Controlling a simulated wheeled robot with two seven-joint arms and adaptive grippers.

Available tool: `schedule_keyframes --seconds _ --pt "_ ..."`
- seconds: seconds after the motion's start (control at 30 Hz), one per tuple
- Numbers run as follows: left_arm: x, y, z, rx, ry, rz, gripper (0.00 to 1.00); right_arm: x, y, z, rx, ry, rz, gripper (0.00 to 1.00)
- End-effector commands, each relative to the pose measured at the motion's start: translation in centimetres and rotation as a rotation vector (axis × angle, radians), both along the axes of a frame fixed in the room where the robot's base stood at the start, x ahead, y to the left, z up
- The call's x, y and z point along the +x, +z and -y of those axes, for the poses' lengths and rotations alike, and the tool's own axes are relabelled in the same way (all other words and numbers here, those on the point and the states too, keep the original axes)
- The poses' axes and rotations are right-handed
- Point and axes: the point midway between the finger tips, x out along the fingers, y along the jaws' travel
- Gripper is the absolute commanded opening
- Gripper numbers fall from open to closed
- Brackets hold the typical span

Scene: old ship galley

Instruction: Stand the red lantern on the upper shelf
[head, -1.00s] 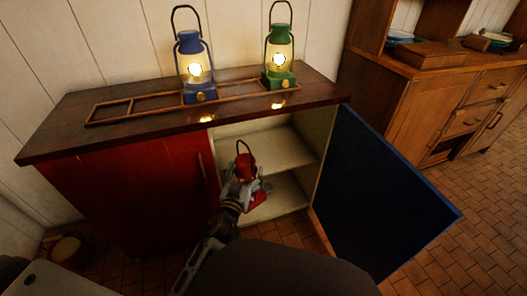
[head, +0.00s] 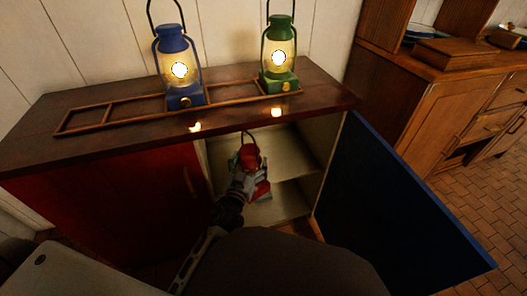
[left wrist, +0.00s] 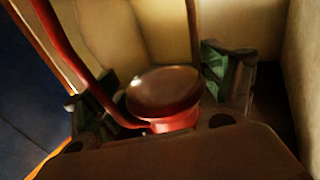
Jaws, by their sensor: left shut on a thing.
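The red lantern (head: 250,160) is at the open cabinet, its wire handle up and its red base showing below my left gripper (head: 244,180). The gripper is shut on the lantern's middle and hides part of it. In the left wrist view, the lantern's round red top (left wrist: 165,92) sits between the two fingers of the left gripper (left wrist: 165,110), with its handle running to the upper left. The upper shelf (head: 290,150) is a pale board inside the cabinet, beside and behind the lantern. I cannot tell whether the lantern touches it. My right gripper is out of view.
The blue door (head: 400,195) stands wide open on the right; the red door (head: 120,205) is on the left. A lit blue lantern (head: 177,65) and a lit green lantern (head: 279,58) stand on the cabinet top (head: 325,92). The upper shelf looks bare.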

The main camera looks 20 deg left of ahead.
Motion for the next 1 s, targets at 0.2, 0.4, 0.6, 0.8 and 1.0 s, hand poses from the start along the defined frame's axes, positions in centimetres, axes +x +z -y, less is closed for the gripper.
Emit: schedule_keyframes --seconds 0.2,0.4,0.6,0.8,1.0 --pt "0.0 0.3 0.0 0.0 -0.001 0.005 0.11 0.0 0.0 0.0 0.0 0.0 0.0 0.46" --pt "0.0 0.3 0.0 0.0 -0.001 0.005 0.11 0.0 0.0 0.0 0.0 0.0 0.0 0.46" --pt "0.1 0.3 0.0 0.0 -0.001 0.006 0.11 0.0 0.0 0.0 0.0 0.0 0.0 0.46" --pt "0.8 0.3 0.0 0.0 -0.002 0.006 0.11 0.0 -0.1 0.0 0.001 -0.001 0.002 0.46" --pt "2.2 0.3 0.0 0.002 -0.003 0.008 0.11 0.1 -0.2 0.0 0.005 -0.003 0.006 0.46"
